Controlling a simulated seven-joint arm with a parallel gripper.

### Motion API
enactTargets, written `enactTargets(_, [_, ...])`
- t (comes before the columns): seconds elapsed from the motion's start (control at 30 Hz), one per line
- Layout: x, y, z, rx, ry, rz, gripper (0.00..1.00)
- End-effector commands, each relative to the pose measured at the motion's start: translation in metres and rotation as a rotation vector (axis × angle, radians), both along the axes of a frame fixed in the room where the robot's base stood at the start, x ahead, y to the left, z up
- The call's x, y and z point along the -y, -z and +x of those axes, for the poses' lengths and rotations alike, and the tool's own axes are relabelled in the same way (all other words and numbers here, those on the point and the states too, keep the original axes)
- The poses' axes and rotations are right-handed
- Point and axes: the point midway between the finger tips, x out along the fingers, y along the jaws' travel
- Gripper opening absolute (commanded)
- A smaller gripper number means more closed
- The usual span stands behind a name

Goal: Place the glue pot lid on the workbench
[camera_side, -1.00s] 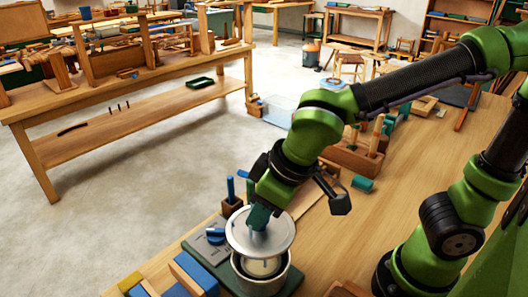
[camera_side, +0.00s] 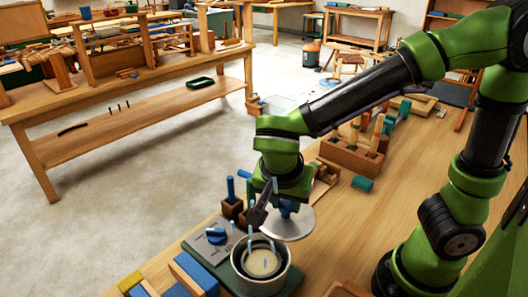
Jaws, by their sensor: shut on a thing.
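The glue pot lid (camera_side: 288,226) is a pale grey disc. My gripper (camera_side: 287,208) is shut on it from above and holds it nearly level, beside the pot's upper right edge. A blue piece shows at the lid's top, and my fingertips are partly hidden. The round grey glue pot (camera_side: 286,275) stands uncovered on a dark green board, with cream-coloured contents (camera_side: 262,262) showing. The lid appears to be clear of the pot's mouth; its height above the wooden workbench (camera_side: 410,190) is hard to tell.
A small holder (camera_side: 232,208) with a blue stick and a grey plate (camera_side: 212,240) are left of the pot. The bench right of the lid is bare.

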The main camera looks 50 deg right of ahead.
Motion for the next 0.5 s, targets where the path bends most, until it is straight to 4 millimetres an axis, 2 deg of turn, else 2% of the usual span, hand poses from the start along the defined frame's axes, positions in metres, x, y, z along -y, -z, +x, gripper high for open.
enactTargets(0.3, [0.045,0.029,-0.011,0.0,0.976,-0.004,0.0])
enactTargets(0.5, [0.065,0.04,-0.019,0.002,1.453,-0.001,0.0])
